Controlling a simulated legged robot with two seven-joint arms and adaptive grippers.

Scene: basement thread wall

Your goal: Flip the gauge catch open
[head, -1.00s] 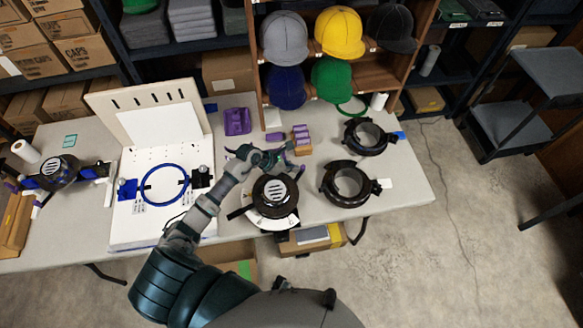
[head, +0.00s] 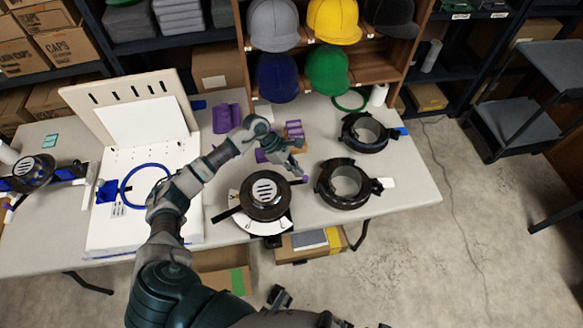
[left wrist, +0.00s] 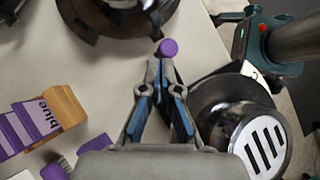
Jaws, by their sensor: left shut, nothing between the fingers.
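A dark round device with a slotted silver top (head: 265,192) stands at the table's front edge. I take it for the gauge, though no label shows this. It also shows at the right of the left wrist view (left wrist: 262,140). A small purple knob (left wrist: 168,47) is right at my left fingertips in that view; I cannot tell whether they touch, or whether it is the catch. My left gripper (head: 298,174) is shut and empty, just beyond and right of the device. It points away from me in the left wrist view (left wrist: 160,62).
Two black ring clamps (head: 345,184) (head: 364,132) stand to the right. A wooden block with purple pieces (left wrist: 68,104) is close to the left gripper. A white board with a blue hoop (head: 146,185) is left. A cap shelf (head: 385,75) rises behind.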

